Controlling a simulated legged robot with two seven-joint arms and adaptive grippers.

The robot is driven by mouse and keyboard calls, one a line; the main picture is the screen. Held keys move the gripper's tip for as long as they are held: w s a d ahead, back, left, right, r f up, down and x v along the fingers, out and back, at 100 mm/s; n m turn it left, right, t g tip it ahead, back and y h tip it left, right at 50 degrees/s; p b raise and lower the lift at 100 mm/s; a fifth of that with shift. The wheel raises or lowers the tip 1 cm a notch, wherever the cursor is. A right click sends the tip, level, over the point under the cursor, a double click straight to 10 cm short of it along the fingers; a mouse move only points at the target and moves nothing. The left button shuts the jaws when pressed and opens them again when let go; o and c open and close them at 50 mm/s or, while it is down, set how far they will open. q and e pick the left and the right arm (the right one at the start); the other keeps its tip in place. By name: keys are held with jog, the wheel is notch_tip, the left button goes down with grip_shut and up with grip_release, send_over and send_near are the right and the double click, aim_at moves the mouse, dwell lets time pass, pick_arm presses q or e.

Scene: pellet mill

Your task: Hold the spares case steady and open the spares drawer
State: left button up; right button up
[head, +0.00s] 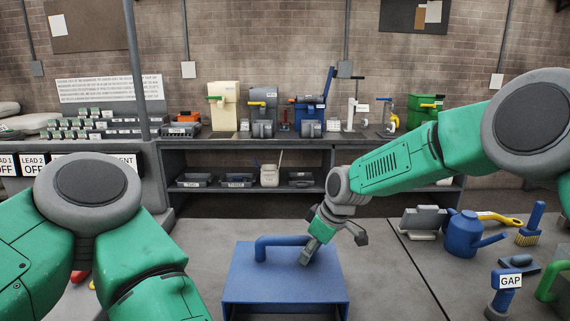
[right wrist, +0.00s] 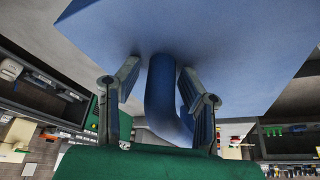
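The blue spares case (head: 284,282) stands on the bench at the bottom centre of the head view. A blue bar handle (head: 283,241) rises from its top. I cannot make out the drawer; the case's front is mostly below the frame. My right gripper (head: 310,251) reaches down over the top of the case at the handle's right end. In the right wrist view its two fingers stand apart on either side of the handle (right wrist: 163,98), with a gap on the left side; contact on the right is unclear. My left arm shows at lower left, but its gripper is out of view.
A blue watering can (head: 463,236), a grey block (head: 424,218), a brush (head: 530,226) and a GAP-labelled blue tool (head: 503,293) stand on the bench to the right. A shelf unit (head: 313,146) with machines is behind. The bench just right of the case is clear.

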jog(key=shift+r, duration=0.1)
jog(key=shift+d+r, duration=0.15)
jog(key=shift+r, duration=0.15)
jog(key=v, duration=1.1)
jog(key=shift+d, duration=0.15)
jog(key=o, duration=0.5)
pick_arm(q)
notch_tip(320, 180, up, 6)
jog(key=p, duration=0.6)
jog(key=shift+r, duration=0.2)
pick_arm(e)
jog(key=v, duration=0.8)
jog(key=shift+d, duration=0.1)
